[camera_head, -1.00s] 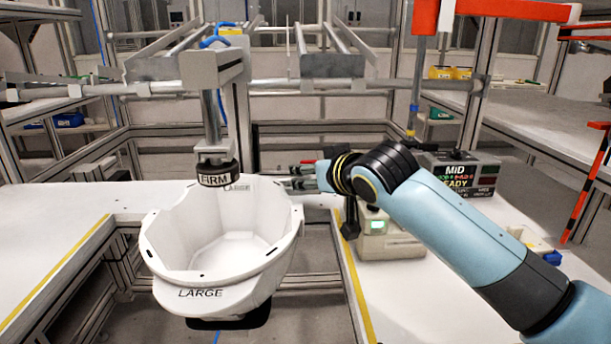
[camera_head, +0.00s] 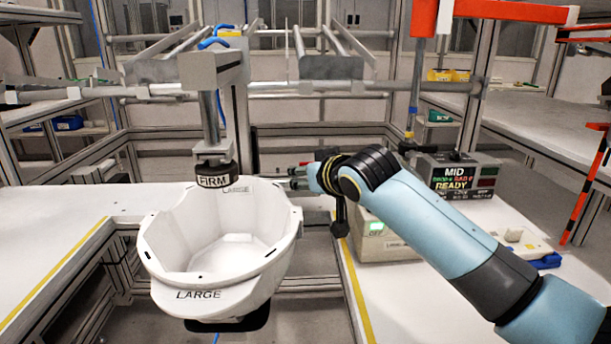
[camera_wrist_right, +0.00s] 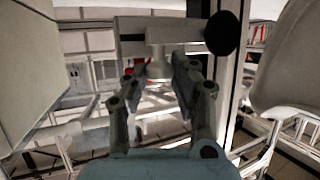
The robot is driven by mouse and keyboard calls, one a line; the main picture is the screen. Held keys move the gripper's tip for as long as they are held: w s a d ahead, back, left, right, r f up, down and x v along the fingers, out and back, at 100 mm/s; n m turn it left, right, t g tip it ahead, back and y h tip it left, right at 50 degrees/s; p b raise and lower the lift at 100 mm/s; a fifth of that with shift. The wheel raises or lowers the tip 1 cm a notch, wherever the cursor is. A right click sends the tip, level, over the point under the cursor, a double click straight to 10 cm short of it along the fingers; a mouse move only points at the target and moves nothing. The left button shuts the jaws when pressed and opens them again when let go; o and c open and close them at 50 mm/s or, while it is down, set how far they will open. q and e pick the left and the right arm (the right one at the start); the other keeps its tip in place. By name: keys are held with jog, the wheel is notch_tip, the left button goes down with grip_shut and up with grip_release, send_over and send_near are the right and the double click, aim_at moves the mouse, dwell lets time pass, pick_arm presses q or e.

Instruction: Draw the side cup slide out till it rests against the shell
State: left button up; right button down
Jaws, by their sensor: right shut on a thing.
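The white helmet shell, marked LARGE (camera_head: 165,262), sits open side up in the middle of the head view; a white curved wall at the right of the right wrist view (camera_wrist_right: 287,62) looks like part of it. My right gripper (camera_head: 298,177) is just right of the shell's rim. In the right wrist view it (camera_wrist_right: 160,76) is shut on the pale knob of the side cup slide (camera_wrist_right: 162,55). A dark round cup (camera_wrist_right: 221,33) is at the slide's right end, apparently with a gap to the shell. The slide is mostly hidden in the head view. My left gripper is not in view.
A box with a green screen (camera_head: 385,238) and a display reading MID READY (camera_head: 453,178) stand on the right table. The left table (camera_head: 45,235) is clear.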

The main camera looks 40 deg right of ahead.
jog(key=shift+s+a+p, duration=0.4)
jog(key=shift+s+p, duration=0.2)
jog(key=shift+s, duration=0.05)
jog(key=shift+s+a+p, duration=0.35)
jog(key=shift+s+p, duration=0.25)
jog(key=c, duration=1.1)
grip_release()
jog(key=shift+s, duration=0.1)
jog(key=v, duration=1.1)
jog(key=shift+s+r, duration=0.2)
jog(key=shift+s, duration=0.15)
